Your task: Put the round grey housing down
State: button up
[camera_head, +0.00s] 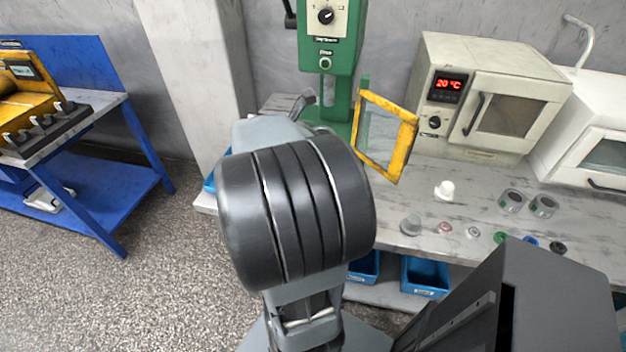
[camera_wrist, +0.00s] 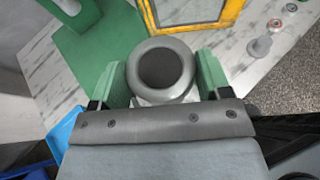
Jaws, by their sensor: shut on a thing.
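The round grey housing (camera_wrist: 160,70) shows in the wrist view as a rounded grey ring with a dark round middle. My gripper (camera_wrist: 162,80) is shut on it, with one green finger at its left and one at its right. The housing is over or on the area where the green press base meets the marbled bench top. I cannot tell whether its underside touches anything. In the head view my own arm hides the gripper and the housing.
The green press (camera_head: 331,40) stands at the back, its yellow-framed guard (camera_head: 409,146) swung out to the right. The marbled bench (camera_head: 385,200) holds a white cap (camera_head: 445,190), two metal rings and several small parts. An oven (camera_head: 490,100) stands behind. Blue bins (camera_head: 425,276) sit below.

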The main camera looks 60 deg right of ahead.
jog(key=s+m+g+y+b, duration=0.1)
jog(key=s+m+g+y, duration=0.2)
jog(key=s, duration=0.5)
jog(key=shift+m+g+h, duration=0.3)
jog(key=shift+g+h, duration=0.2)
jog(key=w+d+f, duration=0.1)
jog(key=w, duration=0.1)
jog(key=w+f, duration=0.2)
jog(key=w, duration=0.1)
jog(key=w+d+f, duration=0.1)
jog(key=w+f, duration=0.1)
jog(key=w, duration=0.1)
jog(key=shift+d, duration=0.3)
jog(key=w+f, duration=0.2)
jog(key=w+d+f+b, duration=0.1)
jog(key=w+f, duration=0.1)
jog(key=f, duration=0.1)
jog(key=shift+w+d+f, duration=0.1)
jog(key=shift+w+f, duration=0.15)
jog(key=shift+f, duration=1.6)
jog(key=o, duration=1.1)
jog(key=shift+o, duration=0.2)
